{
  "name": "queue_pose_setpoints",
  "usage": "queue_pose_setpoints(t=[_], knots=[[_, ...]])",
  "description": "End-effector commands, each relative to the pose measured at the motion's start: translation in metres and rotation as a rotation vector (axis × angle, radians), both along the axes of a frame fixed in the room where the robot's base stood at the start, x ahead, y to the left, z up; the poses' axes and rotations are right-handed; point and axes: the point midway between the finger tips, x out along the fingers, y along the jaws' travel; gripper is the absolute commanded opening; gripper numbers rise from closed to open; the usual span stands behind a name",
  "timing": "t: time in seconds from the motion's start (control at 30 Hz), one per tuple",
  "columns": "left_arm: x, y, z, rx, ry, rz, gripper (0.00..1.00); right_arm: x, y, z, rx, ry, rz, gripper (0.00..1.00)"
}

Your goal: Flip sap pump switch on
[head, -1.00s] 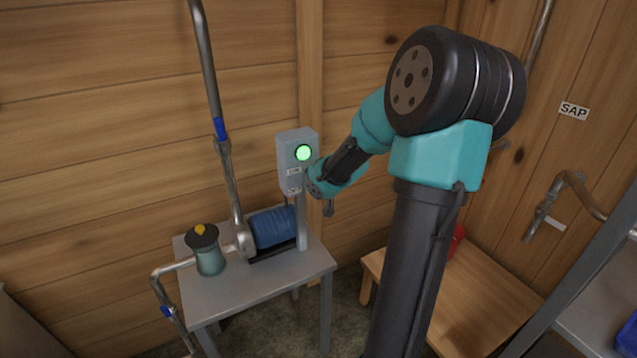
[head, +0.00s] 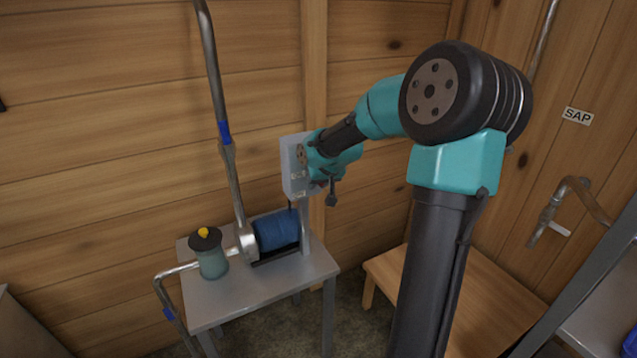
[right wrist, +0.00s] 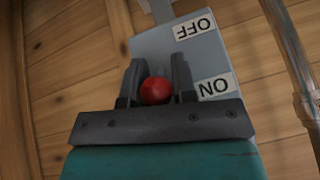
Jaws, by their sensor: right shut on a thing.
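The grey pump switch box (head: 290,170) stands on a post at the back of the small metal table, partly covered by my right gripper (head: 318,165). In the right wrist view the box face (right wrist: 150,45) has an OFF label (right wrist: 194,27) and an ON label (right wrist: 214,87), both upside down. A red switch knob (right wrist: 155,90) sits between the two fingers of my right gripper (right wrist: 157,65), which is shut on it. The knob is about level with the ON label. The box's lamp is hidden behind the gripper in the head view. My left gripper is out of view.
The metal table (head: 240,289) carries a blue pump motor (head: 276,230) and a grey-green canister (head: 211,259). A steel pipe (head: 215,75) rises left of the box. A wooden bench (head: 480,295) and a SAP sign (head: 577,116) are at the right.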

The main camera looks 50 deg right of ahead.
Motion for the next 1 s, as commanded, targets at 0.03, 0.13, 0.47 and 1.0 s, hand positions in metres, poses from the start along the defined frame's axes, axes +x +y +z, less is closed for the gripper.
queue_pose_setpoints(t=[0.03,0.13,0.47,1.0], knots=[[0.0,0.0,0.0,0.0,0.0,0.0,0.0,-0.0019,-0.001,0.0015,0.0,0.003,-0.003,0.0],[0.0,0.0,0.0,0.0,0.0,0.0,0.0,-0.002,-0.0008,0.0016,0.001,0.006,-0.002,0.0],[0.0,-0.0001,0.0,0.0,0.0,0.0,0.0,-0.0022,-0.0004,0.0017,0.001,0.006,-0.002,0.28],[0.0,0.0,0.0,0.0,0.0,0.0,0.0,-0.002,0.0007,0.003,0.002,0.004,-0.001,0.48]])
